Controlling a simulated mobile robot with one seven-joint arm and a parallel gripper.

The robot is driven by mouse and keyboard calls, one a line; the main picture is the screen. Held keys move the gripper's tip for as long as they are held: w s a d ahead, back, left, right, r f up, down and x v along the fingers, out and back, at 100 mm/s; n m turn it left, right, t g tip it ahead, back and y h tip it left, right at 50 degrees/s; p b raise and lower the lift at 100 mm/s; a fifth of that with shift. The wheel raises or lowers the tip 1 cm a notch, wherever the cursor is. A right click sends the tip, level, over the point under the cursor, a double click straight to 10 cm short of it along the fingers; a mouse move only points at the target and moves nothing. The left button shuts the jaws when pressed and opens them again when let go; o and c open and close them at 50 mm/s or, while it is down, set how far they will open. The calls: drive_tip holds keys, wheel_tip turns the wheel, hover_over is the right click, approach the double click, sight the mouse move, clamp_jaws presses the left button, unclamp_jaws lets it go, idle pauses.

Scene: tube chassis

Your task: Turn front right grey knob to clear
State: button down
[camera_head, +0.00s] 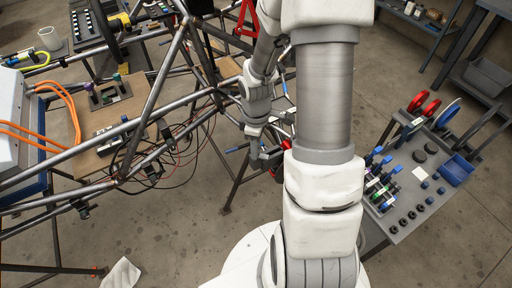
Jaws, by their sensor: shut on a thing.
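My gripper (262,157) hangs at the right end of the tube chassis (80,150), pointing down, left of my large arm link. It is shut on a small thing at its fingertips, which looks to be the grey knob. The knob is mostly hidden by the fingers, and its turn angle cannot be made out. Red and dark parts (285,144) lie just right of the fingers, partly behind my arm.
Loose red and black wires (180,143) hang along the chassis near my gripper. A grey workbench (405,222) with several tools, wheels and a blue bin (456,170) stands at the right. A white cloth (121,274) lies on the concrete floor. The lower-left floor is mostly clear.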

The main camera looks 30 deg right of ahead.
drive_tip(key=m+b, duration=0.1)
drive_tip(key=m, duration=0.3)
drive_tip(key=shift+m, duration=0.3)
drive_tip(key=m+b, duration=0.1)
drive_tip(key=m, duration=0.3)
drive_tip(key=shift+m, duration=0.3)
drive_tip(key=c, duration=0.7)
unclamp_jaws()
drive_tip(key=shift+o, duration=0.2)
wheel_tip(320, 180, up, 18)
drive_tip(key=p, duration=0.1)
drive_tip(key=shift+f+p, duration=0.25)
drive_tip(key=shift+p, duration=0.1)
drive_tip(key=shift+a, duration=0.1)
